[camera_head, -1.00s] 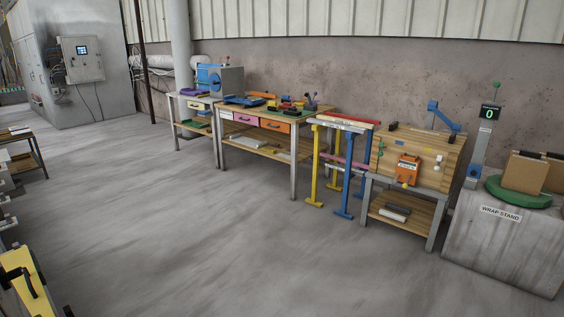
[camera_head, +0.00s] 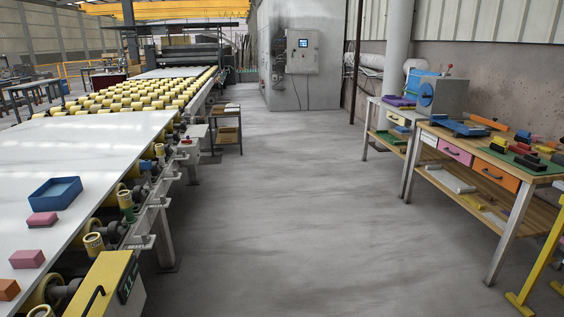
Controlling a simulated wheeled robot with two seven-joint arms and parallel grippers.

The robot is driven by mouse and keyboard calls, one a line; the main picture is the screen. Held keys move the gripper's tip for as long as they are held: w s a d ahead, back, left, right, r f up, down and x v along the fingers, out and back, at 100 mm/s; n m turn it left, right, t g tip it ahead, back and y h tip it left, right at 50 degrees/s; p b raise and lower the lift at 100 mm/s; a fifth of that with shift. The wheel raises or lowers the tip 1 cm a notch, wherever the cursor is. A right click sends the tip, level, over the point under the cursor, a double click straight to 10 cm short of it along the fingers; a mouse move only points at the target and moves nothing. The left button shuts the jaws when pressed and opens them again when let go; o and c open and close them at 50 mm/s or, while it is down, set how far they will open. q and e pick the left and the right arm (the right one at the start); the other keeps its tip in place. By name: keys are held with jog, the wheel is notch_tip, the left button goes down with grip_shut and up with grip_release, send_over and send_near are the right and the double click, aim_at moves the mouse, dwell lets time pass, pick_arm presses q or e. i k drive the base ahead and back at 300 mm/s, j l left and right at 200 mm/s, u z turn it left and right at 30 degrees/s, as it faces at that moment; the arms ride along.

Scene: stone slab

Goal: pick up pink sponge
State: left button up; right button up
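Two pink blocks lie on the white stone slab (camera_head: 100,160) at the left of the head view. One pink block (camera_head: 42,219) sits just in front of the blue tray (camera_head: 66,201). The other pink block (camera_head: 27,259) lies nearer to me, close to the left picture edge. Either could be the pink sponge; I cannot tell which at this size. Neither of my grippers is in view.
An orange-brown block (camera_head: 8,289) lies at the lower left on the slab. The roller conveyor (camera_head: 140,97) runs along the left. A wooden workbench (camera_head: 500,165) stands on the right. The grey floor (camera_head: 290,210) between them is clear.

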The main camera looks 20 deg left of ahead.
aim_at(45, 220)
jog(key=i+j+u, duration=0.15)
jog(key=i+u, duration=0.15)
jog(key=u, duration=0.15)
jog(key=i+u, duration=0.25)
jog(key=u, duration=0.15)
jog(key=i+u, duration=0.3)
jog(key=u, duration=0.15)
jog(key=i+l+u, duration=0.2)
jog(key=u, duration=0.2)
jog(key=i+l+u, duration=0.25)
jog(key=u, duration=0.2)
jog(key=i+l+u, duration=0.25)
jog(key=u, duration=0.15)
jog(key=l, duration=0.1)
